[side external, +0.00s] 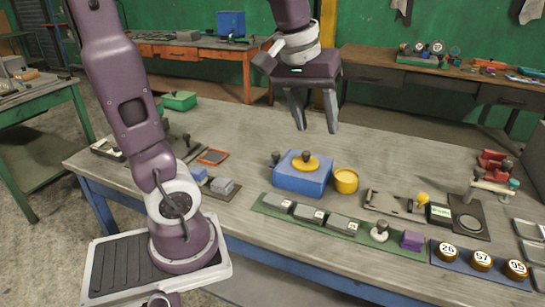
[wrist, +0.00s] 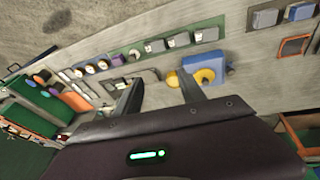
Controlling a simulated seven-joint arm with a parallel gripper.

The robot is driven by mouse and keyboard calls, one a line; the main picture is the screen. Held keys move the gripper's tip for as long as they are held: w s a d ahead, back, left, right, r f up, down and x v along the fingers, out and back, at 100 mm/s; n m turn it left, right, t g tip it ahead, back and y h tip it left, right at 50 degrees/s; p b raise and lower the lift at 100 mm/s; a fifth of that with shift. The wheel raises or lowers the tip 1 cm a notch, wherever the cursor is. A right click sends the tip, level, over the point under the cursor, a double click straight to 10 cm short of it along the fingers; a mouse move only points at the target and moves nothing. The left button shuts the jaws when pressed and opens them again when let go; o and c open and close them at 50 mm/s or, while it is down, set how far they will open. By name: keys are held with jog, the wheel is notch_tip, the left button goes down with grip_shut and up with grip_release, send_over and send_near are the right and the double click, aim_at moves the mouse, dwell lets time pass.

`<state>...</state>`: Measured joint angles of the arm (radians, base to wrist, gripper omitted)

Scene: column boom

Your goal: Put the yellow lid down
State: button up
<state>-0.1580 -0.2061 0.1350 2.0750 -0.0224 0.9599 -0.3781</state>
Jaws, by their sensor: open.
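The yellow lid (side external: 295,164), a flat disc with a dark knob, rests on top of the blue box (side external: 300,184) on the workbench. In the wrist view the lid (wrist: 207,75) lies on the blue box (wrist: 215,60), near one finger. A yellow cup (side external: 346,182) stands just right of the box; its top looks open. My gripper (side external: 317,130) is open and empty, pointing down well above the bench, above and behind the lid in the side view. In the wrist view the gripper (wrist: 160,80) shows its two fingers spread apart.
A green strip (side external: 311,219) with several grey blocks lies in front of the box. Right of it are a purple block (side external: 412,240) and a blue tray with numbered discs (side external: 481,260). A red rack (side external: 494,166) stands at the right. Bench behind the box is clear.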

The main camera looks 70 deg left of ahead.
jog(key=s+d+f+m+t, duration=0.2)
jog(key=s+d+m, duration=0.5)
jog(key=s, duration=0.5)
jog(key=shift+s+d+f+m+h, duration=0.3)
jog(key=shift+s+d+f+m, duration=0.05)
jog(key=shift+s+d+m, duration=0.05)
